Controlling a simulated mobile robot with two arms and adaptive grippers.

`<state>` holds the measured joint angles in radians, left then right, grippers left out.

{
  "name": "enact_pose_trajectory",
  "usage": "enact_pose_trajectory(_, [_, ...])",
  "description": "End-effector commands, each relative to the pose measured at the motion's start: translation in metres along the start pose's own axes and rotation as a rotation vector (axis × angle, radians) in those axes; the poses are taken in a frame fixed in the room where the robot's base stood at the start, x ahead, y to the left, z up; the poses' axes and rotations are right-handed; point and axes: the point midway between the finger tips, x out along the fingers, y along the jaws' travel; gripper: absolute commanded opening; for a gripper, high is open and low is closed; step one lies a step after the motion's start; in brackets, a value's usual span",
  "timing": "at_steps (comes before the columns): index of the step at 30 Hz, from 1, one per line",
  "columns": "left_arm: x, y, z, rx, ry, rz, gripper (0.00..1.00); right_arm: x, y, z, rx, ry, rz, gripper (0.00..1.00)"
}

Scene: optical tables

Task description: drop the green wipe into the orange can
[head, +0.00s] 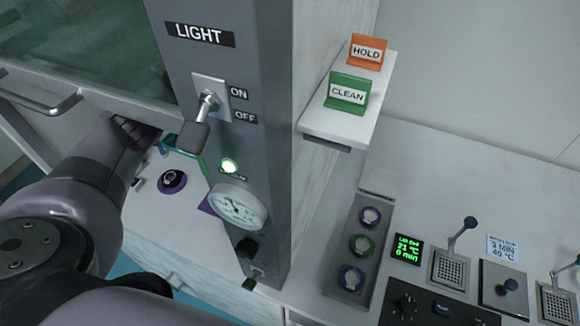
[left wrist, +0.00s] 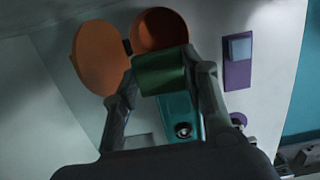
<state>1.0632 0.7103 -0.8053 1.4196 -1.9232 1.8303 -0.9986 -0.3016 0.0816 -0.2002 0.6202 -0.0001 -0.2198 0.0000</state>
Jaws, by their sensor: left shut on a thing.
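The orange can (left wrist: 160,27) shows in the left wrist view, at the top, with its round mouth open and dark inside. Its round orange lid (left wrist: 98,58) stands open to the left. My left gripper (left wrist: 166,82) is shut on the green wipe (left wrist: 159,70), which spans between its fingertips. The wipe appears just below the can's mouth in the picture and overlaps its near rim. I cannot tell how high it is above the can. In the head view my left arm reaches behind the grey column, and the gripper, wipe and can are hidden there.
The grey LIGHT column (head: 262,120) stands beside my left arm. A teal object (left wrist: 178,112) lies below the wipe in the left wrist view, with a purple block (left wrist: 237,70) to the right. A shelf (head: 315,122) carries HOLD (head: 367,51) and CLEAN (head: 348,93) signs.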

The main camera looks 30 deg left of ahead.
Motion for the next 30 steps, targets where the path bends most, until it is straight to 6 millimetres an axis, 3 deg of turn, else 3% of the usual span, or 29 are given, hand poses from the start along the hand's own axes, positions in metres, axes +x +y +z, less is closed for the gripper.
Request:
enact_pose_trajectory(9, [0.040,0.000,-0.005,0.000,-0.001,0.000,0.18,0.023,-0.001,0.002,0.001,-0.001,0.000,0.64])
enact_pose_trajectory(20, [0.046,0.000,-0.006,-0.001,0.000,0.001,0.18,0.025,-0.003,0.002,0.002,0.000,-0.002,0.64])
enact_pose_trajectory(21, [0.046,0.000,-0.006,-0.001,0.000,0.001,0.41,0.025,-0.003,0.002,0.002,0.000,-0.002,0.64])
enact_pose_trajectory(30, [0.046,0.000,-0.006,-0.001,0.000,0.001,0.61,0.025,-0.003,0.002,0.002,0.000,-0.002,0.64])
